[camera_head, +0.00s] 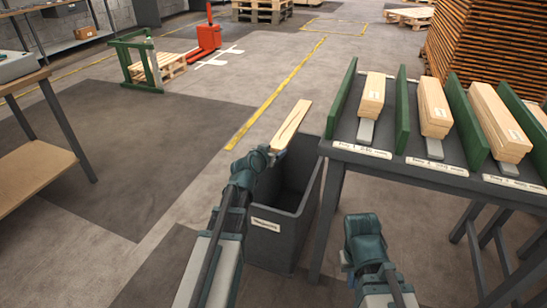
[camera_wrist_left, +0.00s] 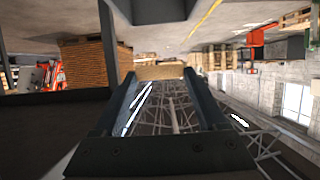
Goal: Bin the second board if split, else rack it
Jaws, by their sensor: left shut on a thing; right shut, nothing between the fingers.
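A pale wooden board (camera_head: 287,128) is held by its near end in my left gripper (camera_head: 272,154). A dark line runs along its face and looks like a split. The board slants up and away, beyond the dark open bin (camera_head: 279,243), with my gripper over the bin's far left rim. In the left wrist view the board (camera_wrist_left: 160,72) shows end-on between the two fingertips. My right gripper (camera_head: 348,270) is low at the right of the bin, empty, its fingers mostly hidden by its wrist. The rack (camera_head: 400,172) stands right, with green dividers and labelled bays.
Stacks of boards lie in the rack's bays: left (camera_head: 372,92), middle (camera_head: 434,107) and right (camera_head: 498,120). A wooden-topped bench (camera_head: 40,150) stands at the left. A red pallet truck (camera_head: 207,40) is at the back. The floor between bench and bin is clear.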

